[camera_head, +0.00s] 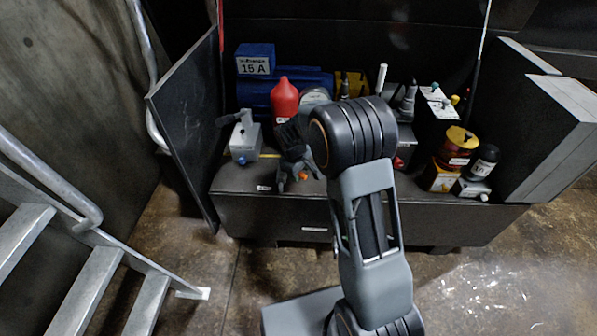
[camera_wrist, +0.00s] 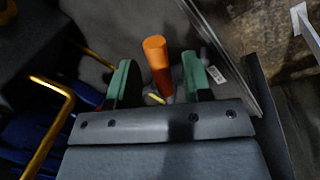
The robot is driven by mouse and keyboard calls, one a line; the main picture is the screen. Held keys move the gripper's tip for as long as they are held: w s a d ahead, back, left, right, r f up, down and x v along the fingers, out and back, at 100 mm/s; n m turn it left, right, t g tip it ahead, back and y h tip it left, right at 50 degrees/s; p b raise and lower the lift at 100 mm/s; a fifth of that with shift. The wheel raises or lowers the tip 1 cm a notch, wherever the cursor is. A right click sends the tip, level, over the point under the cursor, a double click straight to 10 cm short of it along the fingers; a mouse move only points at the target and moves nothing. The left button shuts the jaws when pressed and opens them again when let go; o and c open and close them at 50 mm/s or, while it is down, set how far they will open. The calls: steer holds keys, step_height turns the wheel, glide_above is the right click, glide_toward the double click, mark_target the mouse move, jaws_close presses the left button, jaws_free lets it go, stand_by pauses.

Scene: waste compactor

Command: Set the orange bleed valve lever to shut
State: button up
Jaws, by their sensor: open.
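The orange bleed valve lever (camera_wrist: 156,60) shows in the wrist view as a short orange cylinder. It appears between the two green fingertips of my gripper (camera_wrist: 160,78), with a gap on each side and no visible contact. My gripper is open.
A grey box with a lever (camera_head: 245,138) stands left of my gripper, a red bottle (camera_head: 284,101) behind it. Red and black canisters (camera_head: 455,146) stand at the right. A dark panel (camera_head: 190,120) bounds the bench's left side. In the wrist view a yellow rail (camera_wrist: 55,110) is at left.

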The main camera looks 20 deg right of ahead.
jaws_close()
stand_by(0.3)
